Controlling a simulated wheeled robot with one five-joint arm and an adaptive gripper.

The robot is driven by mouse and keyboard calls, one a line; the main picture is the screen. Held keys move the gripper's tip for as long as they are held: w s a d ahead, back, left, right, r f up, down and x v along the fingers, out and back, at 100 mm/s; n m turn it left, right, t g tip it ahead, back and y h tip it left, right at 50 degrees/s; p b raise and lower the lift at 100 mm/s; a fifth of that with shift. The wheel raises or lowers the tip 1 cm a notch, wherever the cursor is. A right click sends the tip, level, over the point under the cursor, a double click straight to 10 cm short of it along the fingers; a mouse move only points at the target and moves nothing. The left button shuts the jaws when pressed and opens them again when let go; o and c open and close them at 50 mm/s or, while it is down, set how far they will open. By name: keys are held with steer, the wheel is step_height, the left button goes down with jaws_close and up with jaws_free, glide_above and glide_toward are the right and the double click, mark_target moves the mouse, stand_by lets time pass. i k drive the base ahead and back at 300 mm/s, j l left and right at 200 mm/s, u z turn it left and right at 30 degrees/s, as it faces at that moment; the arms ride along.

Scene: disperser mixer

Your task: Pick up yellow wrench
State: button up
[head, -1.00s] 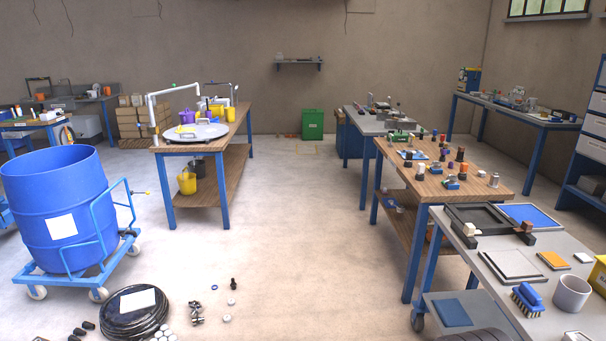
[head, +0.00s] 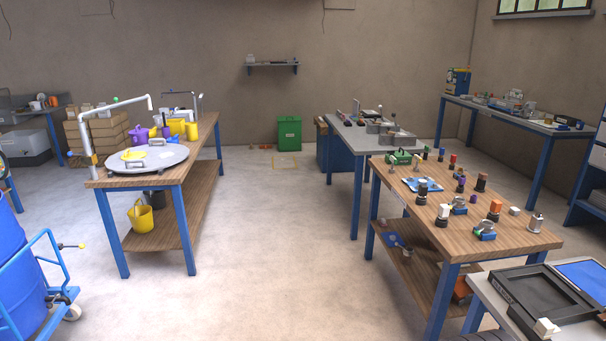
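I cannot make out a yellow wrench for certain in the head view. A small yellow item (head: 133,155) lies on the round grey lid (head: 160,164) on the left wooden bench; its shape is too small to tell. Other yellow things there are containers (head: 177,126) behind the lid and a yellow bucket (head: 141,215) on the lower shelf. My gripper is not in view.
The left wooden bench (head: 207,131) and the right wooden bench (head: 540,237) flank a clear floor aisle (head: 277,230). A blue drum (head: 18,285) on a wheeled trolley (head: 62,295) stands at the lower left. A green bin (head: 289,133) stands by the back wall.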

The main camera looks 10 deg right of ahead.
mark_target(419, 159)
steer(key=i+j+z, duration=0.1)
steer(key=i, duration=1.6)
steer(key=i+z, duration=0.95)
steer(key=i+j+z, duration=0.3)
steer(key=z, duration=0.15)
steer(key=i, duration=0.05)
